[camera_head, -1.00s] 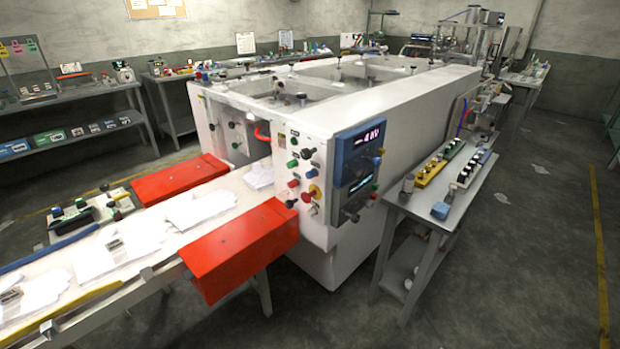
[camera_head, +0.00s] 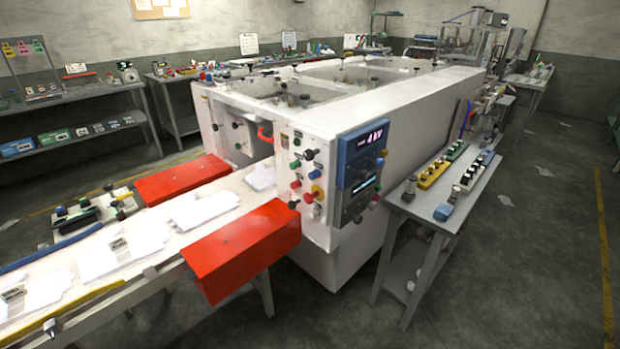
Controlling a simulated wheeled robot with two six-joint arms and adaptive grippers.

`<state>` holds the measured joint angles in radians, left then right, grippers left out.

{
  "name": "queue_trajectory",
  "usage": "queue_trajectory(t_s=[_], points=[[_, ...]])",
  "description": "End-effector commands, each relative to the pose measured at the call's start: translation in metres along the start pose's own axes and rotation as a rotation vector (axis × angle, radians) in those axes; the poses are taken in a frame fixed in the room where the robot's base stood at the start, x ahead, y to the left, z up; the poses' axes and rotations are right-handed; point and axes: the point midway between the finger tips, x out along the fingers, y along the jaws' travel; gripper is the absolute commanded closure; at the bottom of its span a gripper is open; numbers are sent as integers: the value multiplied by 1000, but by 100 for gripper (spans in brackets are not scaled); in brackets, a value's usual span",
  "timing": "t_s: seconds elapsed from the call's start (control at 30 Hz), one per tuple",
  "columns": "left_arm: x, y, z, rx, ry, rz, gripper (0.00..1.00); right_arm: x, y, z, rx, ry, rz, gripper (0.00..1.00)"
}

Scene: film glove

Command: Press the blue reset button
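A large white machine (camera_head: 420,112) stands in the middle of the view. Its front control panel (camera_head: 328,148) carries several coloured buttons and knobs. A small blue button (camera_head: 314,174) sits on this panel, just above a yellow-and-red button (camera_head: 317,191). A red button (camera_head: 296,185) is to its left and a green button (camera_head: 295,165) is up and to its left. I cannot read any label beside the blue button. Neither of my grippers is in view.
A conveyor with white gloves (camera_head: 125,248) and two red guards (camera_head: 240,250) leads into the machine from the left. A grey side table (camera_head: 405,205) with button boxes stands close right of the panel.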

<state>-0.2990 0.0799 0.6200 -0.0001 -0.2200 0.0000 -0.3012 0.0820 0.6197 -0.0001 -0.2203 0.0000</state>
Motion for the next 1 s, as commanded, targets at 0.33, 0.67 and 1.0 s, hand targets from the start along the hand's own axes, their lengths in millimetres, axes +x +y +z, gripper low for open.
queue_trajectory(t_s=[0.33, 0.67, 1.0], points=[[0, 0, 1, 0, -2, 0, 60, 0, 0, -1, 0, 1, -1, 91], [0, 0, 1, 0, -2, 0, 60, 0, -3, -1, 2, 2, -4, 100], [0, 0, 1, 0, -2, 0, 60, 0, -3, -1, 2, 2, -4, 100]])
